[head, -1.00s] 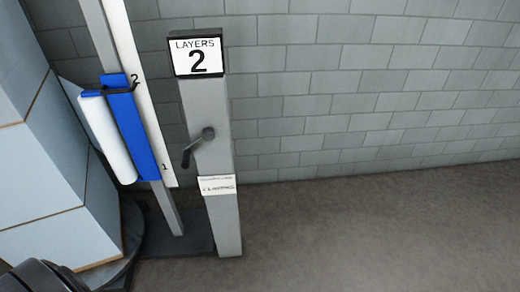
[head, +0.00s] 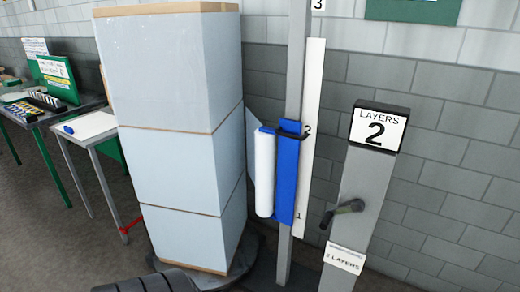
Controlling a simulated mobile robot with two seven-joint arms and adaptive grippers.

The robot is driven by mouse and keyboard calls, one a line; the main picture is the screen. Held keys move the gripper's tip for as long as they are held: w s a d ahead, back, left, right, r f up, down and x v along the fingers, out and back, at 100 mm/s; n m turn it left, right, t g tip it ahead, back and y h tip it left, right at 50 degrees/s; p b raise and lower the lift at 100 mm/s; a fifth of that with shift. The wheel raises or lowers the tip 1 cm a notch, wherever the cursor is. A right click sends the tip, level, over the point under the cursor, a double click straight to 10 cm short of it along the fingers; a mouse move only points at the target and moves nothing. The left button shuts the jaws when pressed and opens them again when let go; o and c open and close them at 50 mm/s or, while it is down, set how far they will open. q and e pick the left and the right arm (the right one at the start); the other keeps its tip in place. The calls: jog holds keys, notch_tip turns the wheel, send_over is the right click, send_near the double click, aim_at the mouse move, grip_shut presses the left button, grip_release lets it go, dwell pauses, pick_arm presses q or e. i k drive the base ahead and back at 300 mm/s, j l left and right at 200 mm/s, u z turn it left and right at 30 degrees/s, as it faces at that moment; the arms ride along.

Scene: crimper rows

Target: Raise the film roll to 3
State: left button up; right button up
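The white film roll (head: 265,172) stands upright on a blue carriage (head: 287,178) on the grey mast. A black pointer on the carriage is close to the 2 on the white scale (head: 312,120). The 1 is lower and the 3 is at the top of the picture. A grey post (head: 357,215) to the right bears a sign (head: 378,129) reading LAYERS 2 and a dark crank handle (head: 343,212). Film stretches from the roll to a tall wrapped stack (head: 180,165).
The stack stands on a dark round base (head: 245,262). Tables with a green board (head: 55,78) and small items are at the left. A lower label (head: 344,258) on the post reads 2 LAYERS. A grey block wall is behind.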

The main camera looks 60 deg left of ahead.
aim_at(261, 157)
jog(key=u, duration=1.7)
